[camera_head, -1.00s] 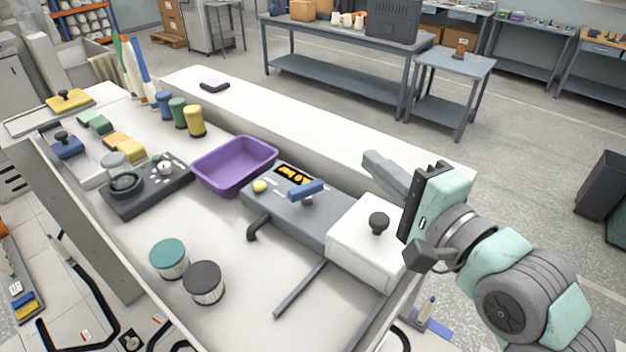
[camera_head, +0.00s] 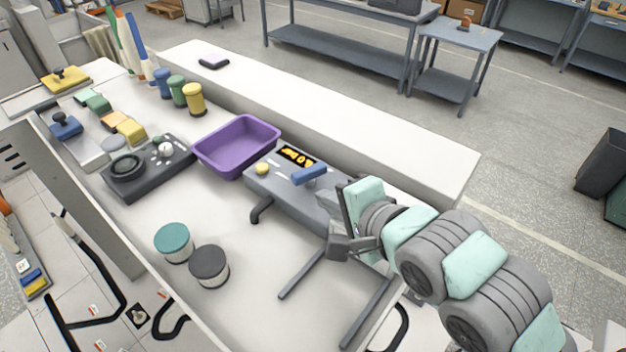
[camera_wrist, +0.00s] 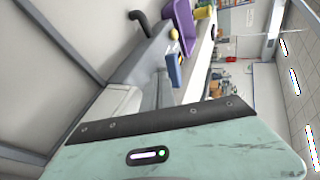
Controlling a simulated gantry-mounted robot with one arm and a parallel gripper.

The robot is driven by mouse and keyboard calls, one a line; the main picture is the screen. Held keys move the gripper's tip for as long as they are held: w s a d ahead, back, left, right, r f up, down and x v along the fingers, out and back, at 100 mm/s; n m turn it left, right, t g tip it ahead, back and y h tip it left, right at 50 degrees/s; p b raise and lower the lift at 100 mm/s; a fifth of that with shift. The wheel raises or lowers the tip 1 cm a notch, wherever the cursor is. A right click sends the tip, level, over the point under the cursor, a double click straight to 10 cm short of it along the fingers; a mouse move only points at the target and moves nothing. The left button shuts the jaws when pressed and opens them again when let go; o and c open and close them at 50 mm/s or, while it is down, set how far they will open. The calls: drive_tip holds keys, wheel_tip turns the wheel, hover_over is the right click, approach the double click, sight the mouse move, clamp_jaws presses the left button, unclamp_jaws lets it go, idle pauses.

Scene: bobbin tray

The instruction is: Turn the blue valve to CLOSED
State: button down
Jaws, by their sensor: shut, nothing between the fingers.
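The blue valve (camera_head: 309,175) is a lever handle on top of the grey unit (camera_head: 275,183). It also shows in the wrist view (camera_wrist: 173,70). The handle lies level, along the unit's short side in the head view. I cannot read any OPEN or CLOSED marking. My gripper (camera_head: 328,198) is just right of the valve, over the right end of the unit, and looks apart from it. Its fingers are shut and empty, pointing toward the valve side. The gripper body and arm hide much of the unit's right end.
A purple bin (camera_head: 236,147) stands left of the unit. A black pipe elbow (camera_head: 260,208) sticks out in front. Two round canisters, teal (camera_head: 173,242) and dark (camera_head: 209,265), stand nearer.

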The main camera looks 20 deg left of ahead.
sight(304, 180)
drive_tip(key=shift+w+a+f+p, duration=0.2)
drive_tip(key=shift+w+a, duration=0.55)
drive_tip(key=shift+a, duration=0.3)
drive_tip(key=shift+w+a+f+p, duration=0.1)
drive_tip(key=shift+w+a+p, duration=0.1)
drive_tip(key=shift+w+a, duration=0.7)
